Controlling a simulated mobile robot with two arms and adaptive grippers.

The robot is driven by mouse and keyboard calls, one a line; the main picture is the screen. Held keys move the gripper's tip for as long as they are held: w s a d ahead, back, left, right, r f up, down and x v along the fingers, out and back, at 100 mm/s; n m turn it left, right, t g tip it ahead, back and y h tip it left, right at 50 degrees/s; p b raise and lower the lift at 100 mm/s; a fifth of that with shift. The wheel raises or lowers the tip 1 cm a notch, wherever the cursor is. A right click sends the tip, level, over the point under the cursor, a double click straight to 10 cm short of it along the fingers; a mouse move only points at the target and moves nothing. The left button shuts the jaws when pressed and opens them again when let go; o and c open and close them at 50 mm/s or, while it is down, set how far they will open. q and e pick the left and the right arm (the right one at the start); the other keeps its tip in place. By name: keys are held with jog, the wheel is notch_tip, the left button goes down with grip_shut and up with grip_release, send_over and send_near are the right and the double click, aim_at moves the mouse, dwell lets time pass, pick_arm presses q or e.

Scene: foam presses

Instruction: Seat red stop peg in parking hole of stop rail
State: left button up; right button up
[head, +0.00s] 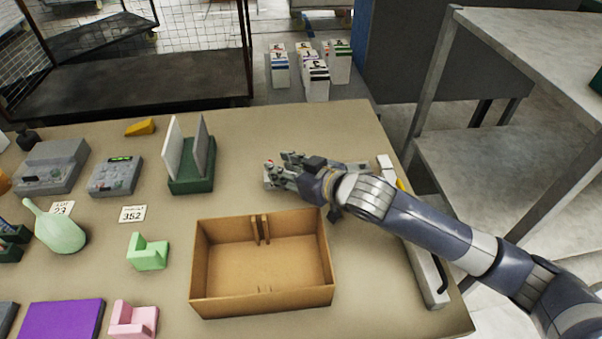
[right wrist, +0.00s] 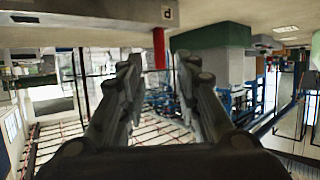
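The red stop peg (right wrist: 159,48) shows in the right wrist view, which is upside down. It stands upright at a pale rail-like piece (right wrist: 90,10) beside a small tag marked "d"; whether it sits in a hole there I cannot tell. My right gripper (right wrist: 158,66) is open, with one finger on each side of the peg and gaps visible. In the head view my right gripper (head: 280,170) is low over the table behind the cardboard box, hiding most of the rail; only a speck of red shows at its fingertips. My left gripper is not in view.
An open cardboard box (head: 205,265) stands in front of my right gripper. A dark green holder with upright plates (head: 191,185) is to its left. A long pale bar (head: 428,275) lies along the table's right edge.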

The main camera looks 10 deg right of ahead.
jog(key=v, duration=0.6)
jog(key=shift+s+d, duration=0.15)
jog(key=shift+s, duration=0.1)
jog(key=shift+r, duration=0.15)
